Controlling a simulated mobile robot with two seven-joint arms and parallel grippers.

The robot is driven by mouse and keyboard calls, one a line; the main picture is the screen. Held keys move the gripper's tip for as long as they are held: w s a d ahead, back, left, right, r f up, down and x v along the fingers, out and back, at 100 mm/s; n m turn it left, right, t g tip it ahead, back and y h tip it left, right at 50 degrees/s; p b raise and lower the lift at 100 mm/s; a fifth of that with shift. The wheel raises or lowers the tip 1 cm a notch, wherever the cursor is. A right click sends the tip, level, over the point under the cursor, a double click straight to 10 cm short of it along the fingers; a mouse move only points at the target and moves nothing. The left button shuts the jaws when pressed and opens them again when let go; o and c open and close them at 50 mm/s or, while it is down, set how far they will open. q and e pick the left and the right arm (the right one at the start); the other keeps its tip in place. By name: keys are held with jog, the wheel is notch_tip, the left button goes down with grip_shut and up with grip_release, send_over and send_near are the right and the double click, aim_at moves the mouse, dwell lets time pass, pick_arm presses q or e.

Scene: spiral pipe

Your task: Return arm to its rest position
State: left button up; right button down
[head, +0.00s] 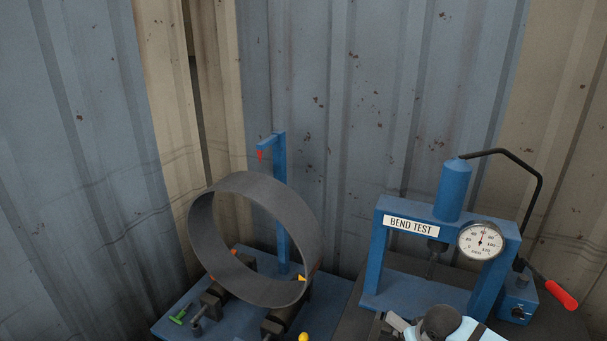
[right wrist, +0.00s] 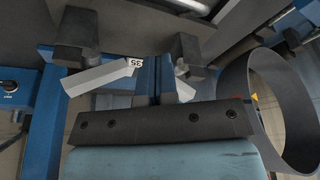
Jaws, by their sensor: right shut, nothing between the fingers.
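In the right wrist view my right gripper (right wrist: 157,70) is shut, its two blue fingers together with nothing between them. Its fingers point at the bend test press (head: 440,240), which stands at the right in the head view. My right arm's light blue and dark wrist (head: 440,322) shows at the bottom of the head view, in front of the press. A pale angled metal piece (right wrist: 95,76) lies behind the fingers, partly hidden by them. My left gripper is not in view.
A large dark grey pipe ring (head: 258,240) rests on a blue stand (head: 281,205) left of the press; it shows close on the right in the wrist view (right wrist: 285,115). Corrugated walls (head: 350,100) close the back.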

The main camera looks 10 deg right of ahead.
jog(key=s+a+r+n+y, duration=0.2)
jog(key=s+a, duration=0.8)
jog(key=s, duration=0.4)
jog(key=s+d+r+h, duration=0.1)
jog(key=s+d+r, duration=0.15)
jog(key=s, duration=0.45)
jog(key=s+d+r+h, duration=0.1)
jog(key=s+r, duration=0.2)
jog(key=s, duration=0.3)
jog(key=w+a+f+t+y, duration=0.1)
jog(key=w+a+f+t, duration=0.1)
jog(key=f, duration=0.5)
jog(key=w+a+f+t+y, duration=0.1)
jog(key=w+a+f+t, duration=0.2)
jog(key=f, duration=0.4)
jog(key=shift+w+a+t+y, duration=0.15)
jog(key=shift+a+t+y, duration=0.3)
jog(key=shift+t, duration=0.75)
